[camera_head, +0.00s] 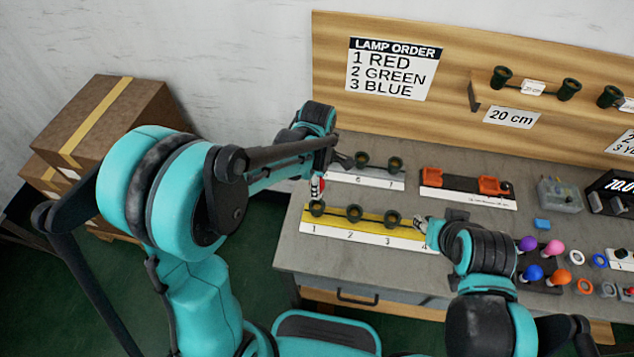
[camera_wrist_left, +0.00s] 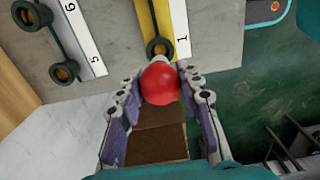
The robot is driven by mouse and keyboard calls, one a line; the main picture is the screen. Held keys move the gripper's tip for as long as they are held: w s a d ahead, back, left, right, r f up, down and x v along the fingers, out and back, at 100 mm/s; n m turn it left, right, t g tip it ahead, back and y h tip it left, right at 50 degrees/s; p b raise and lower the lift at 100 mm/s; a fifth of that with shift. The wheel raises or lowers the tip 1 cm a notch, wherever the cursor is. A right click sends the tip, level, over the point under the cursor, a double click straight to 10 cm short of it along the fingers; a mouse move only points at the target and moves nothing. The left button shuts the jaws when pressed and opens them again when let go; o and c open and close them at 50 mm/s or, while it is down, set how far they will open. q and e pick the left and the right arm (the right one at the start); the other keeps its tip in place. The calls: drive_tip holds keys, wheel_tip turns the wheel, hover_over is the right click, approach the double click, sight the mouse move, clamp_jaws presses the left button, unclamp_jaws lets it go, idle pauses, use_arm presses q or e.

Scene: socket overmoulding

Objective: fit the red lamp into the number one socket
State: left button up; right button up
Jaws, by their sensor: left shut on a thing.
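The red lamp (camera_wrist_left: 160,84) is round and glossy, with a pale base pointing at the number one socket (camera_wrist_left: 158,47) in the left wrist view. My left gripper (camera_wrist_left: 160,92) is shut on the lamp, its fingers on either side. In the head view my left gripper (camera_head: 317,187) is just above the number one socket (camera_head: 317,209), at the left end of the yellow strip (camera_head: 334,221). I cannot tell whether the lamp's base touches the socket. My right gripper (camera_head: 421,223) is by the strip's right end, near the number 4; its jaw state is unclear.
A second strip (camera_head: 375,180) with sockets 5 and 6 lies behind. Black-and-orange holders (camera_head: 466,184) stand right of it. Several coloured lamps, including a blue one (camera_head: 533,273), and rings stand at the right. The lamp order board (camera_head: 393,69) reads 1 red, 2 green, 3 blue.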

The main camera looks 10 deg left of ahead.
use_arm(q)
drive_tip(key=shift+f+b, duration=1.25)
drive_tip(key=shift+f, duration=0.65)
drive_tip(key=shift+f+b, duration=1.15)
drive_tip(key=shift+f, duration=0.1)
drive_tip(key=o, duration=1.1)
drive_tip(key=shift+r, duration=0.15)
wheel_tip(320, 180, up, 12)
drive_tip(key=shift+f, duration=0.1)
drive_tip(key=s+a+m+t, duration=0.2)
drive_tip(key=s+m, duration=0.2)
drive_tip(key=m, duration=0.2)
drive_tip(key=s+a+m+t, duration=0.2)
drive_tip(key=s+a+m, duration=0.1)
drive_tip(key=m, duration=0.3)
drive_tip(key=s+a+m+t, duration=0.3)
drive_tip(key=s+m, duration=0.2)
drive_tip(key=m, duration=0.1)
drive_tip(key=shift+s, duration=0.35)
